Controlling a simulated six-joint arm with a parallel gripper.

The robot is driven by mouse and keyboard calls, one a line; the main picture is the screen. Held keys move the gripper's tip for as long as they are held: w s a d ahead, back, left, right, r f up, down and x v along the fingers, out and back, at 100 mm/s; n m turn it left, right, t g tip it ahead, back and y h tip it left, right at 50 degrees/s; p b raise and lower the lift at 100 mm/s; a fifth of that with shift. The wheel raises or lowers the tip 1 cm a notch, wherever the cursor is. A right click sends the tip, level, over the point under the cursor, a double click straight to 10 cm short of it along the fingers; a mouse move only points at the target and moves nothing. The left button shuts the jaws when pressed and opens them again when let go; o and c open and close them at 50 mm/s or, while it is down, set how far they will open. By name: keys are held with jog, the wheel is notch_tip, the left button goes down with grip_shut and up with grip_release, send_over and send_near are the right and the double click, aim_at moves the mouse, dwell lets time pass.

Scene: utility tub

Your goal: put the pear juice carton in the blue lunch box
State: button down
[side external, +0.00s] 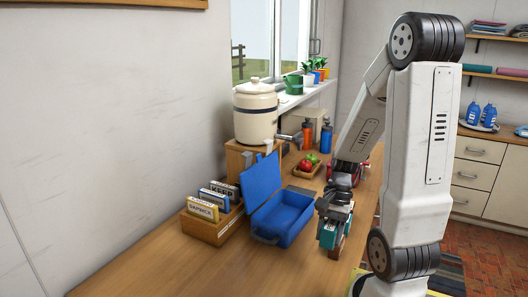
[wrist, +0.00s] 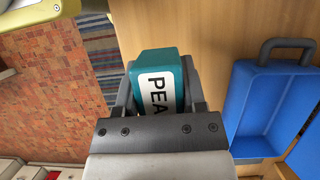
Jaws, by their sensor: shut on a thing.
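The pear juice carton is teal with a white label; in the wrist view the carton (wrist: 158,72) shows the letters "PEA". My gripper (wrist: 160,95) is shut on it, with a finger on each side. In the side view my gripper (side external: 333,212) holds the carton (side external: 327,238) to the right of the lunch box, near the table's front edge. The blue lunch box (side external: 268,238) stands open on the table with its lid raised. It also shows at the right of the wrist view (wrist: 250,125), and the part of its inside in view is empty.
A wooden box of labelled cards (side external: 207,228) stands left of the lunch box. A crock (side external: 255,112) on a wooden stand, a tray with red items (side external: 307,167) and bottles (side external: 326,137) are farther back. The near left table is clear.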

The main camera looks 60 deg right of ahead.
jog(key=w+d+r+m, duration=0.1)
jog(key=w+d+r, duration=0.1)
jog(key=w, duration=0.4)
jog(key=shift+r, duration=0.8)
jog(key=shift+d, duration=0.1)
jog(key=w+d+f, duration=0.2)
jog(key=w, duration=0.1)
jog(key=w+d+f, duration=0.1)
jog(key=w+f, duration=0.2)
jog(key=w, duration=0.1)
jog(key=w+d+f, duration=0.2)
jog(key=w+f, duration=0.1)
jog(key=w, duration=0.1)
jog(key=shift+w+d+f, duration=0.1)
jog(key=shift+d+f, duration=0.15)
jog(key=shift+d, duration=0.05)
jog(key=shift+w+d+f, duration=0.2)
jog(key=shift+w+f, duration=0.15)
jog(key=shift+f, duration=0.1)
